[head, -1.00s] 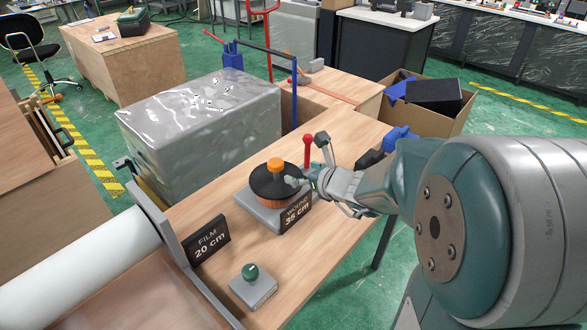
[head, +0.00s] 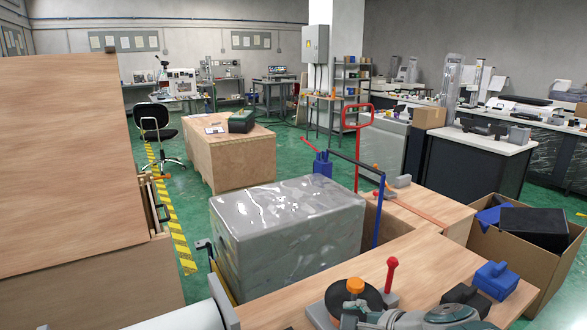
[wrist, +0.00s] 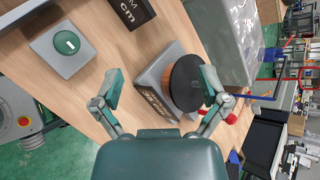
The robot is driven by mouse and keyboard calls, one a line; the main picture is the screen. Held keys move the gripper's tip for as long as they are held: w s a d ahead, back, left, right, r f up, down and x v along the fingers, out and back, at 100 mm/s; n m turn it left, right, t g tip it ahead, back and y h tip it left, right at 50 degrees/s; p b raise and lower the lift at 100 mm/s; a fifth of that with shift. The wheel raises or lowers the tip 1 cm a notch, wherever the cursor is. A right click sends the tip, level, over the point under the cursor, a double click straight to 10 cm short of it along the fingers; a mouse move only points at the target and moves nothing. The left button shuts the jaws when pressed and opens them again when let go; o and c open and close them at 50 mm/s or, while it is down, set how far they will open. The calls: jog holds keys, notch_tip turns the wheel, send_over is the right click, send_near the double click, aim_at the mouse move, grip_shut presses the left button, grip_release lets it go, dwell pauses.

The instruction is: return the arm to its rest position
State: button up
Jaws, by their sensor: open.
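A red-knobbed lever (head: 391,272) and blue and black parts (head: 494,281) stand right of the dial. A wrapped grey block (head: 290,235) lies behind. A cardboard box (head: 555,272) is at the right. A grey base with a green button (wrist: 66,43) is on the bench.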

jog(key=s+d+r+n+g+h, duration=0.1)
jog(key=s+d+n+h, duration=0.1)
jog(key=s+n, duration=0.4)
jog(key=s+d+r+n+g+h, duration=0.1)
jog(key=s+d+n+h, duration=0.2)
jog(key=n, duration=0.8)
jog(key=s+h, duration=0.2)
jog(key=s, duration=0.2)
jog(key=shift+d+h, duration=0.25)
jog(key=shift+h, duration=0.05)
jog(key=shift+a, duration=0.1)
